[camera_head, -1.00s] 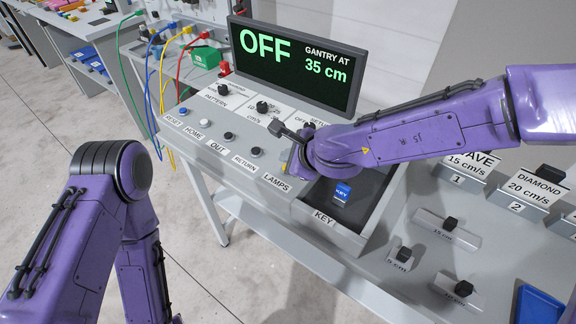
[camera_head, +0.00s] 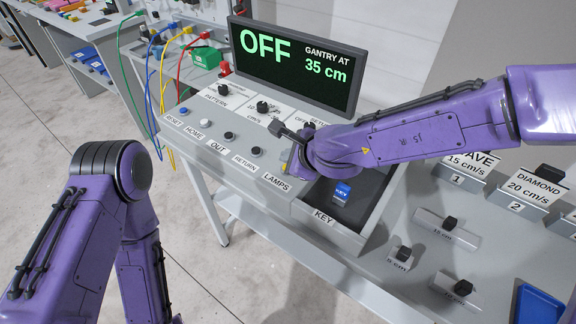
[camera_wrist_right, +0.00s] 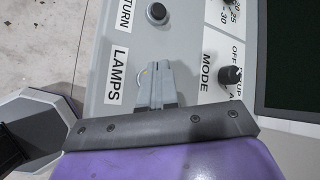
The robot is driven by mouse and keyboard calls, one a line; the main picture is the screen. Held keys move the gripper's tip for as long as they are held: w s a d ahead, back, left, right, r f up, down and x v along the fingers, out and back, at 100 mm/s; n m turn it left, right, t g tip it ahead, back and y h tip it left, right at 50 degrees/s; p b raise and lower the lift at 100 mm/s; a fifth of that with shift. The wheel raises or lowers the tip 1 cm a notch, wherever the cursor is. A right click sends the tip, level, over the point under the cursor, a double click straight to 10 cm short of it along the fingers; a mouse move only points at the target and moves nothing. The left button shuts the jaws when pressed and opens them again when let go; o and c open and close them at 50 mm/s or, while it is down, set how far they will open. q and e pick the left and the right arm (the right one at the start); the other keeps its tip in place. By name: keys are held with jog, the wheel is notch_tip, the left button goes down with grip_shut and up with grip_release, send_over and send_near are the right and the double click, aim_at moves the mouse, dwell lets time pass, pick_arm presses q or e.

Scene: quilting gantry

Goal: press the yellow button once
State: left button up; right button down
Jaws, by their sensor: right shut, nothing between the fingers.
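My right gripper (camera_head: 291,164) is over the sloped control panel, just above the LAMPS label. In the right wrist view its fingers (camera_wrist_right: 155,68) are together with nothing between them, beside the LAMPS label.
The control panel (camera_head: 215,148) also has blue, white and dark buttons in a row, and several black knobs. The screen (camera_head: 297,62) reads OFF, GANTRY AT 35 cm. An open drawer with a blue key block (camera_head: 342,192) lies just below my right wrist.

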jog(key=shift+f, duration=0.45)
jog(key=shift+f+b, duration=0.45)
jog(key=shift+b, duration=0.1)
dwell(0.5)
dwell(0.3)
jog(key=shift+r+p, duration=0.9)
jog(key=shift+p, duration=0.1)
notch_tip(320, 180, up, 5)
jog(key=p, duration=0.5)
jog(key=shift+r+p, duration=0.1)
jog(key=shift+p, duration=0.2)
